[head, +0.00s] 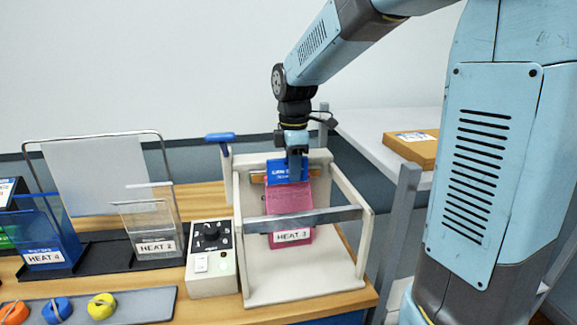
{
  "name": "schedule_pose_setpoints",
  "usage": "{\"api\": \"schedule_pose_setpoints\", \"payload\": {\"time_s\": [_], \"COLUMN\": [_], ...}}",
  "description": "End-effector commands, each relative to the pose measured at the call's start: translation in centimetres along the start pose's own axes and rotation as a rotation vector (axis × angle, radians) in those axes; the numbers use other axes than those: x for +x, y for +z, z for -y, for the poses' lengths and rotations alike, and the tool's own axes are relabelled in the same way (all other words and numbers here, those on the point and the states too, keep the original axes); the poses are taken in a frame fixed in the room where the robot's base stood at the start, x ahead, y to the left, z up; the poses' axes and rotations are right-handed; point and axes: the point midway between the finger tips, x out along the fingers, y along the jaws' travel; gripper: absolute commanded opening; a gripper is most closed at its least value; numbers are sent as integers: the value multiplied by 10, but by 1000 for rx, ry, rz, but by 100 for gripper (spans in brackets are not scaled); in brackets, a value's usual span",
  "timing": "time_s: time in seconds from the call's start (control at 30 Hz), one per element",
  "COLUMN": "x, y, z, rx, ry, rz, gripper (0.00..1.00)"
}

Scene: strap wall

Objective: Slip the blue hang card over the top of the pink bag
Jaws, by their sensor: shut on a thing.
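The pink bag (290,203) stands upright in the white frame of the sealing stand, with a white "HEAT 3" label low on its front. The blue hang card (283,170) is at the bag's top edge, in front of an orange-brown strip. My gripper (294,172) points down and is shut on the blue card. The fingers cover part of the card. I cannot tell whether the card is around the bag's top or only in front of it.
A grey bar (305,219) crosses in front of the bag. A control box (211,258) stands left of the frame. Clear holders (150,225) and a "HEAT 4" blue bag (48,250) are further left. Coloured knobs (58,309) lie on a front tray. A cardboard box (411,148) is at right.

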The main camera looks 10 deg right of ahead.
Motion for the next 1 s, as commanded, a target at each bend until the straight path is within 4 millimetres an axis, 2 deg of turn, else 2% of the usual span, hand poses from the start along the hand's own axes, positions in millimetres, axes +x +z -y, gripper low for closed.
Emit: {"api": "schedule_pose_setpoints", "payload": {"time_s": [1.0], "x": [8], "y": [0], "z": [0], "rx": [0], "ry": [1], "rz": [0], "gripper": [0]}}
